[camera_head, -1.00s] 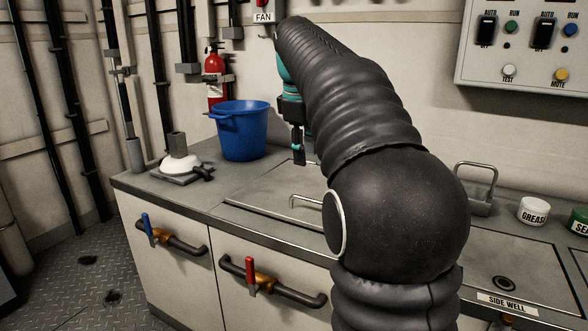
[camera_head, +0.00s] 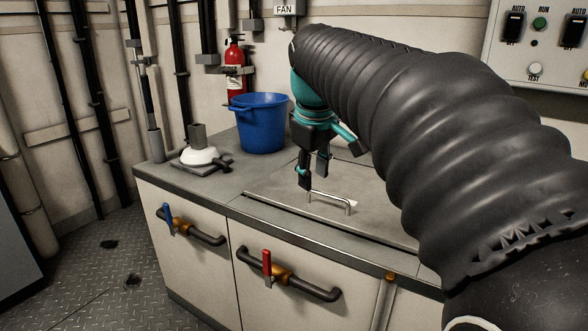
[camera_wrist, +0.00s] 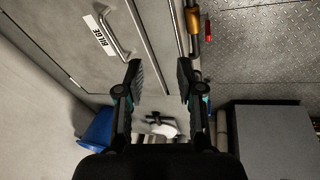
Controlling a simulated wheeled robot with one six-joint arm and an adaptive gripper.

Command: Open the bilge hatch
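The bilge hatch (camera_head: 375,203) is a grey panel lying flat in the counter top, with a thin metal bar handle (camera_head: 331,197) on it. The handle also shows in the wrist view (camera_wrist: 118,38) beside a white label reading BILGE (camera_wrist: 101,36). My gripper (camera_head: 313,180) is above the hatch near the left end of the handle, pointing down. In the wrist view my gripper (camera_wrist: 160,78) has its two black fingers wide apart with nothing between them. The handle is to the left of the gap between the fingers, not inside it. Part of the hatch is hidden behind my arm.
A blue bucket (camera_head: 262,125) stands behind and left of the hatch. A white domed fitting with a black lever (camera_head: 199,157) sits at the counter's left end. A blue valve lever (camera_head: 168,219) and a red one (camera_head: 267,266) stick out from the front. A fire extinguisher (camera_head: 235,70) hangs behind.

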